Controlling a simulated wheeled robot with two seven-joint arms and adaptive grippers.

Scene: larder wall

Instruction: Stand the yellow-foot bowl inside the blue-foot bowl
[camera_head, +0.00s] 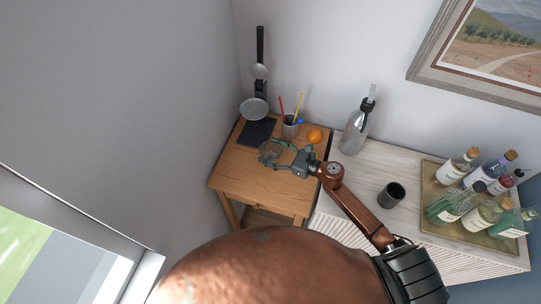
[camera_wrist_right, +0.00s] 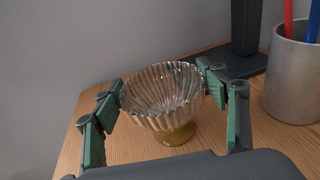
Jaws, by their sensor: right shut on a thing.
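The yellow-foot bowl (camera_wrist_right: 165,98) is a clear ribbed glass bowl on a yellowish foot, upright in the right wrist view. In the head view the bowl (camera_head: 270,152) is small and partly covered by the fingers, over the wooden table. My right gripper (camera_wrist_right: 162,88) has its green-padded fingers on opposite sides of the bowl's rim, shut on it. Whether the foot touches the tabletop I cannot tell. The right gripper also shows in the head view (camera_head: 273,150). I cannot make out a blue-foot bowl in either view. My left gripper is not in view.
A grey pencil cup (camera_wrist_right: 295,75) stands right of the bowl. A black stand (camera_head: 258,130) is behind, an orange (camera_head: 314,136) to the right. The white cabinet holds a steel bottle (camera_head: 356,132), a dark cup (camera_head: 391,195) and a bottle tray (camera_head: 428,180). The table's front is clear.

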